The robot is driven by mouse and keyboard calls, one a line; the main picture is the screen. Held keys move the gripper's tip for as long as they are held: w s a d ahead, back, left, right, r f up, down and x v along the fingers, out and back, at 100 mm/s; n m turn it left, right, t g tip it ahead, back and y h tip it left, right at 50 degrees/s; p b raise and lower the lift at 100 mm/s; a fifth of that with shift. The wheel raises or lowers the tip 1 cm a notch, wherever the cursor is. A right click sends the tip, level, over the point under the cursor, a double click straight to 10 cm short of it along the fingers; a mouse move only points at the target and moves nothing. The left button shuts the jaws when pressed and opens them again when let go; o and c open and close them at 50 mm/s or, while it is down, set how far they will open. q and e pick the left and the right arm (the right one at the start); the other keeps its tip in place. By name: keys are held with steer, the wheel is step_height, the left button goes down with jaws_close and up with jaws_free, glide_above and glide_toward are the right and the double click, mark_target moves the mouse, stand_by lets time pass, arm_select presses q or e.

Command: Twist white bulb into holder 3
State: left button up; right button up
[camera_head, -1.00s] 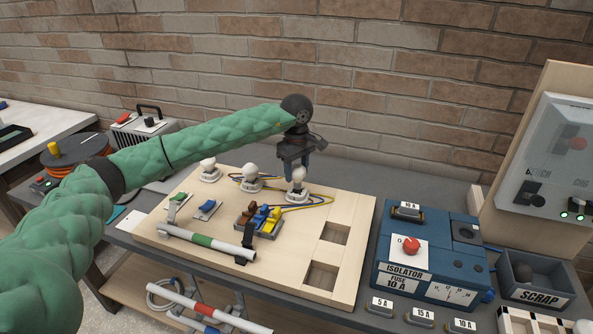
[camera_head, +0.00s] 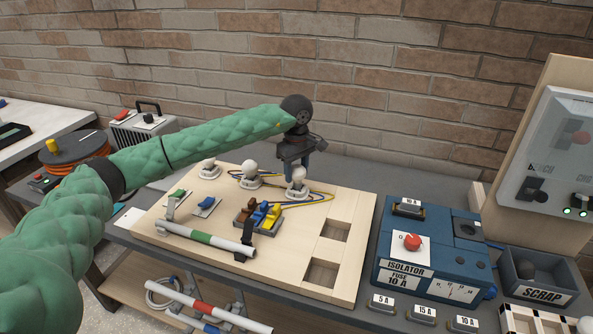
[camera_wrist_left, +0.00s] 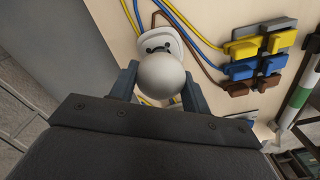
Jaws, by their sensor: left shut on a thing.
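Three white bulb holders stand in a row along the back of the pale wooden board (camera_head: 300,240). The white bulb (camera_head: 298,173) is at the rightmost holder (camera_head: 297,190). My left gripper (camera_head: 298,168) is shut on this bulb from above. The left wrist view shows the round white bulb (camera_wrist_left: 165,78) between the two blue-grey fingers, with the white holder (camera_wrist_left: 155,42) just beyond it. The bulb's base is hidden, so I cannot tell how deep it sits. Another bulb (camera_head: 250,167) stands in the middle holder, and one more (camera_head: 208,163) at the left holder. My right gripper is not in view.
Blue and yellow wires loop beside the holders. Coloured lever connectors (camera_head: 258,215) and a white-green tube (camera_head: 205,239) lie in front. The blue isolator box (camera_head: 425,260) and scrap bin (camera_head: 540,280) stand to the right. The brick wall is behind.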

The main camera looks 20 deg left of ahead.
arm_select(q)
steer(key=shift+f+b, duration=0.8)
steer(key=shift+f, duration=0.1)
stand_by(0.3)
steer(key=shift+n, duration=0.3)
steer(key=shift+n+b, duration=0.65)
steer(key=shift+n, duration=0.75)
steer(key=shift+s+n+b, duration=0.1)
steer(key=shift+n+b, duration=0.25)
steer(key=shift+n, duration=1.25)
